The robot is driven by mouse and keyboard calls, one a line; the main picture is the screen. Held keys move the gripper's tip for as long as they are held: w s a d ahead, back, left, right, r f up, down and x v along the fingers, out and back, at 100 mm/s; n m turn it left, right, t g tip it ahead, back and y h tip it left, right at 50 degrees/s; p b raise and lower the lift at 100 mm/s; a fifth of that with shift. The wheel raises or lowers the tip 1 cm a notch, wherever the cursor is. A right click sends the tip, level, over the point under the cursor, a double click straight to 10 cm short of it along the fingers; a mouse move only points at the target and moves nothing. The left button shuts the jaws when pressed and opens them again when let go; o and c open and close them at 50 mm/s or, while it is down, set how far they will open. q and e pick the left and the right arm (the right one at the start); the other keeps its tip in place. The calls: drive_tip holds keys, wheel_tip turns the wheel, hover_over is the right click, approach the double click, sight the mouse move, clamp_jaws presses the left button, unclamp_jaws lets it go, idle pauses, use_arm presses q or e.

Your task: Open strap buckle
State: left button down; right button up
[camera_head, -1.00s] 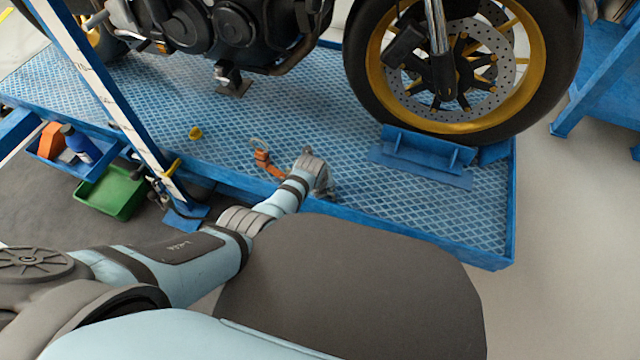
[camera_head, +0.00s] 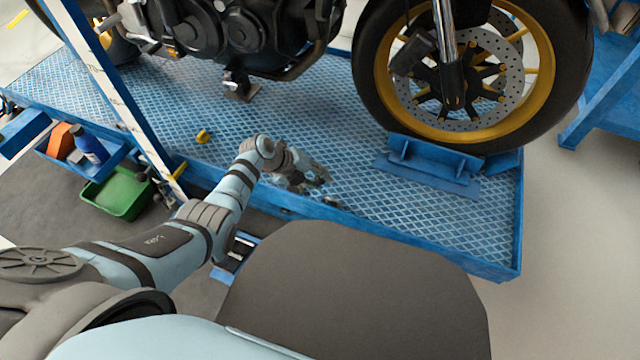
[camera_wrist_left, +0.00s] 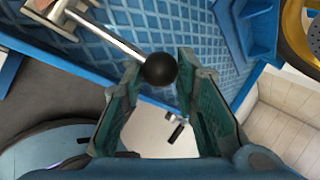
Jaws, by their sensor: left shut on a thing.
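My left gripper (camera_head: 310,178) is low over the front edge of the blue platform in the head view. In the left wrist view its two green-lined fingers (camera_wrist_left: 158,72) stand on either side of a black ball knob (camera_wrist_left: 160,69), and it is shut on that knob. A bright metal rod (camera_wrist_left: 110,36) runs from the knob to the upper left. I cannot tell how the rod joins the strap buckle. The orange buckle and strap do not show now; my left arm covers that spot in the head view. My right gripper is not in view.
The blue platform (camera_head: 345,185) carries a motorcycle (camera_head: 235,30), its front wheel (camera_head: 465,75) at a blue chock (camera_head: 430,160). A yellow object (camera_head: 203,136) lies on the platform. A blue post (camera_head: 110,95) and a green bin (camera_head: 118,194) stand left.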

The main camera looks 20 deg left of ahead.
use_arm(q)
drive_tip(key=shift+w+a+r, duration=0.35)
drive_tip(key=c, duration=1.4)
unclamp_jaws()
drive_tip(key=shift+c, duration=0.2)
drive_tip(key=shift+o, duration=0.8)
drive_tip(key=shift+s+f, duration=0.1)
drive_tip(key=shift+f, duration=0.15)
drive_tip(key=v, duration=1.2)
drive_tip(key=shift+s, duration=0.1)
drive_tip(key=shift+c, duration=0.3)
